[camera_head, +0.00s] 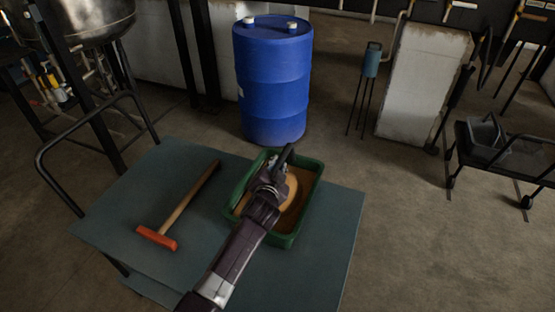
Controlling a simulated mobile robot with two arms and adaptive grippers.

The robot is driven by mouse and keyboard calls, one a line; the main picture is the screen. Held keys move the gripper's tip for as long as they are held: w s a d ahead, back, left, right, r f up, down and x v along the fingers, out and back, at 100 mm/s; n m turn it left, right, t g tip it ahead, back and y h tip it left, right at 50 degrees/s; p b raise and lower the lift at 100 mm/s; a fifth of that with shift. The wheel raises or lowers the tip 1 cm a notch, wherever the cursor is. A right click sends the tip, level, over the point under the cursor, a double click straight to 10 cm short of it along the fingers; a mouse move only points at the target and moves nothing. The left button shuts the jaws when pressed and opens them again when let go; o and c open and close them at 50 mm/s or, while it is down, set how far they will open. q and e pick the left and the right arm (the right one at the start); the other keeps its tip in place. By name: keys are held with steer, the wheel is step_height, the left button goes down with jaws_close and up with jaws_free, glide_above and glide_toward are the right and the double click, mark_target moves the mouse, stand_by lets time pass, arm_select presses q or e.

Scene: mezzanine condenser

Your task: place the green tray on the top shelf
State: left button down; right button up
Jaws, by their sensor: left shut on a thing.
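The green tray (315,186) is on or just above the blue-grey top (215,218) of a cart; I cannot tell if it touches. It looks level and has a brownish inside with a pale round shape, partly hidden by my arm. My left gripper (286,158) reaches over the tray from the front and is shut at its far rim; the fingertips are dark and their grip is partly hidden. The cart top is the uppermost surface, with a lower level (150,292) showing at its front left edge. My right gripper is not in view.
A hammer with an orange head (157,238) lies on the cart top, left of the tray. The cart has a black handle (42,155) at left. A blue drum (273,85) stands behind it. A dark trolley with a bin (490,138) stands at right. Floor between is clear.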

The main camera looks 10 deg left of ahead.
arm_select(q)
steer(key=c, duration=2.3)
jaws_free()
steer(key=shift+f, duration=0.1)
steer(key=o, duration=0.5)
steer(key=shift+s, duration=0.1)
steer(key=shift+s, duration=0.1)
steer(key=v, duration=1.2)
